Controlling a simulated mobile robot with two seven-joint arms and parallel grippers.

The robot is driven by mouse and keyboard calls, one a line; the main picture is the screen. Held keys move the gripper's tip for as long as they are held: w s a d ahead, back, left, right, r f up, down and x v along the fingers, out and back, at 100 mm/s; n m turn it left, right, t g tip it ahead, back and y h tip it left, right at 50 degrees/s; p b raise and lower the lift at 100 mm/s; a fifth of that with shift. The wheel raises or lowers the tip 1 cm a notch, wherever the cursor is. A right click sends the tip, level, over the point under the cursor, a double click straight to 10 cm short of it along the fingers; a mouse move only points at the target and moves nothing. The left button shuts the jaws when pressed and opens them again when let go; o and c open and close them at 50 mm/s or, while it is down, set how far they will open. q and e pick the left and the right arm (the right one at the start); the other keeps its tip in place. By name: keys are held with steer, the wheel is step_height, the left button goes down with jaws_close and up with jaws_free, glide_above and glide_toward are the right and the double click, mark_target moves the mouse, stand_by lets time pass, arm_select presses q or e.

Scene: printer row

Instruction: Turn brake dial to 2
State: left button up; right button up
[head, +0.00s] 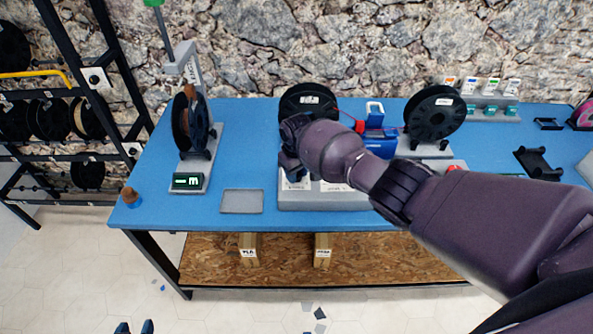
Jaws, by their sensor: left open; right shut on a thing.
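My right arm reaches in from the right across the table. Its dark gripper (291,163) is at the left part of a grey box (325,203) with white labels on its top, below a black spool (309,100). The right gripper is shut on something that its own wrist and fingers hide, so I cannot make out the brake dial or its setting. My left gripper (134,328) shows only as two dark fingertips at the bottom edge, apart and empty, well below the table.
The blue table (240,140) holds a spool stand (194,170) with a green display at left, a grey tray (241,201), a blue device (379,140) and another black spool (434,115). A black rack (65,90) stands at left. The table's front left is mostly clear.

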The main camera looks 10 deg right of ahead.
steer(key=shift+f, duration=0.1)
stand_by(0.5)
steer(key=o, duration=0.9)
steer(key=shift+r, duration=0.2)
steer(key=shift+r, duration=0.3)
step_height(320, 180, up, 10)
steer(key=shift+f+p, duration=0.1)
steer(key=shift+p, duration=1)
